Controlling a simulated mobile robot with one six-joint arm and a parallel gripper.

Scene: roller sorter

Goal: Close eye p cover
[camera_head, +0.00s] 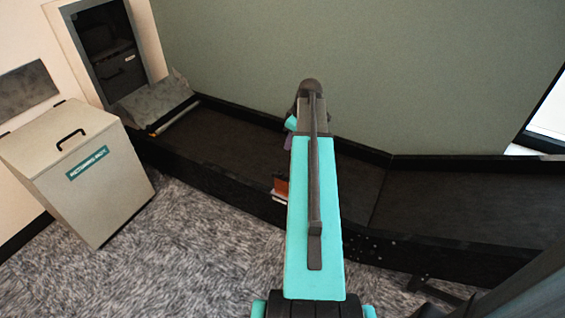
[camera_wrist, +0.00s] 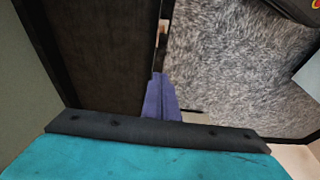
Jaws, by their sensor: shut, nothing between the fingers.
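A small orange-brown plate (camera_head: 281,186) with a pale lower edge sits on the near side wall of the conveyor, just left of my arm. It may be eye p or its cover; no label is readable, and I cannot tell whether a cover there is open or closed. In the wrist view a small brownish piece (camera_wrist: 163,27) shows at the conveyor edge, beyond my fingertips. My gripper (camera_wrist: 158,76) has purple fingers that are shut together and empty, over the conveyor's side wall. In the head view my arm hides most of the gripper (camera_head: 288,142).
The black conveyor bed (camera_head: 240,137) runs along the green wall (camera_head: 420,75) and bends at the right. A beige bin (camera_head: 95,185) with a handle stands at left by a wall opening (camera_head: 115,50). Grey carpet (camera_head: 180,255) in front is clear.

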